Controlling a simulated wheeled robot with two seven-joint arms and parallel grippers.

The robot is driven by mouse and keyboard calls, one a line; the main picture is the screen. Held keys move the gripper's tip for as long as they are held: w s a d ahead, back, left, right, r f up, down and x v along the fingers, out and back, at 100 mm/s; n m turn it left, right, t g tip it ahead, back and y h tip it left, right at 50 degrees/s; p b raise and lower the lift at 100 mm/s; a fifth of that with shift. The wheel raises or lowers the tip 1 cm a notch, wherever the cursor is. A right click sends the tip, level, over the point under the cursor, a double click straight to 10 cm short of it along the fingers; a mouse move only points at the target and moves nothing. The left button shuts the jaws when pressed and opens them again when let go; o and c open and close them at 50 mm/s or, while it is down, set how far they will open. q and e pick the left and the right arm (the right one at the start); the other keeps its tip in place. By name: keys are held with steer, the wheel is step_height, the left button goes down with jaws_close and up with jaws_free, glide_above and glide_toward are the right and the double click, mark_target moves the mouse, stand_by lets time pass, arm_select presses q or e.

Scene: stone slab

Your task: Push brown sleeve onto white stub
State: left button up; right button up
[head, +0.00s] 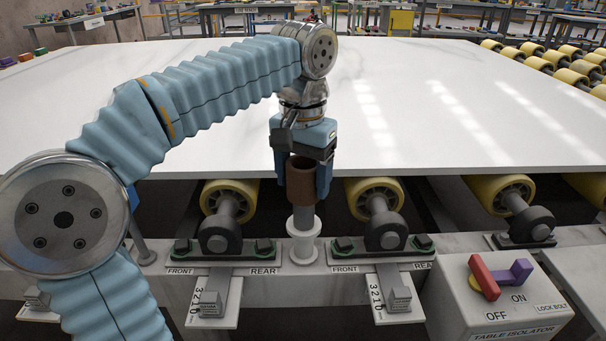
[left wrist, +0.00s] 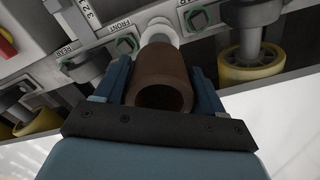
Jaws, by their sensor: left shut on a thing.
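The brown sleeve (head: 301,182) is a short hollow tube held upright between the fingers of my left gripper (head: 307,184). The white stub (head: 304,238) stands on the frame rail directly below, with a wide flange near its base. A greyish upper part of the stub shows just under the sleeve's lower edge; I cannot tell how far it enters the sleeve. In the left wrist view the sleeve (left wrist: 160,75) sits between the blue fingers (left wrist: 160,90), its open end facing the camera. The white stub (left wrist: 158,33) shows beyond its far end, roughly in line. My right gripper is not in view.
A large white slab (head: 420,110) lies behind the stub. Yellow rollers (head: 229,198) (head: 374,196) with dark brackets flank it on the rail. The table isolator box (head: 500,305), with red and purple levers, stands at the front right.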

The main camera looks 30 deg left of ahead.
mark_target(303, 207)
arm_select(q)
steer(key=shift+f+b, duration=2.35)
steer(key=shift+f, duration=1.05)
steer(key=o, duration=1.2)
step_height(303, 207, up, 14)
steer(key=p, duration=0.4)
steer(key=shift+f, duration=0.1)
